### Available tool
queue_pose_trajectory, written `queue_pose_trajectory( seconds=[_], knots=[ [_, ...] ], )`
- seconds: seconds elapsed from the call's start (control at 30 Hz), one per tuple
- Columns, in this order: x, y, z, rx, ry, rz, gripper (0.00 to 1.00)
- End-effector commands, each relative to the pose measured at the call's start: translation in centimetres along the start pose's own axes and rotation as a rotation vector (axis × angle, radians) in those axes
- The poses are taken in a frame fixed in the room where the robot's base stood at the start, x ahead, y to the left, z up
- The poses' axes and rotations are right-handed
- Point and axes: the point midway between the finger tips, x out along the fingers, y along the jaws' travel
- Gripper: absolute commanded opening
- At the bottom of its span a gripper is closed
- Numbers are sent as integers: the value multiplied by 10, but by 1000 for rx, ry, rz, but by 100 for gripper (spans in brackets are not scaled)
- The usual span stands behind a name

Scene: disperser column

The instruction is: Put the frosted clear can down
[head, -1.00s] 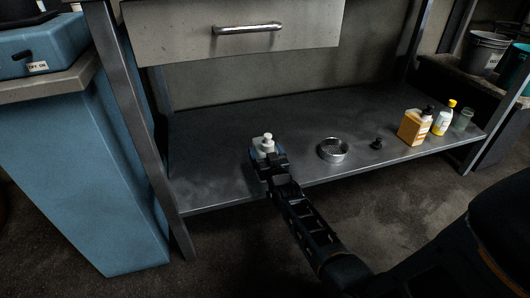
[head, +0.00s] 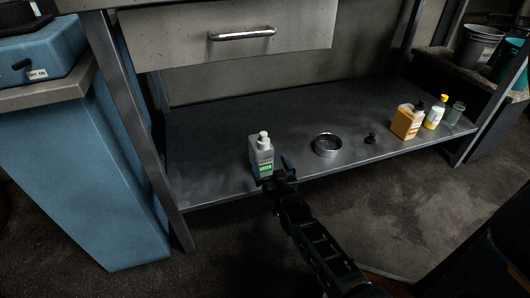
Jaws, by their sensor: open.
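The frosted clear can (head: 262,155), greyish with a white cap and a green label, stands upright on the grey metal shelf (head: 215,150), near its front edge. My gripper (head: 276,174) is open, just in front of the can and slightly to its right. A bluish fingertip shows to the right of the can's base. Whether a finger still touches the can is hard to tell.
On the same shelf to the right are a round metal sieve (head: 327,145), a small black piece (head: 370,138), an orange bottle (head: 407,122), a yellow-capped bottle (head: 436,113) and a translucent jar (head: 455,112). A drawer (head: 225,35) hangs above.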

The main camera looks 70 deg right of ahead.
Motion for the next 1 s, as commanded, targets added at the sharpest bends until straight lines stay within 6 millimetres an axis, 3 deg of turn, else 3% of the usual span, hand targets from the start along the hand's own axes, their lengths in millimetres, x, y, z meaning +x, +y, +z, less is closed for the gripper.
queue_pose_trajectory(
  seconds=[0.1, 0.33, 0.47, 0.57, 0.73, 1.0],
  knots=[
    [-16, 0, -1, 0, -1, 0, 100],
    [-26, 0, 0, 1, 1, 0, 100],
    [-41, -11, 2, -1, -9, -27, 100],
    [-75, -32, 2, -4, -29, -86, 100],
    [-163, -72, -11, -15, -74, -241, 100],
    [-293, -96, -65, -43, -146, -490, 100]
  ],
)
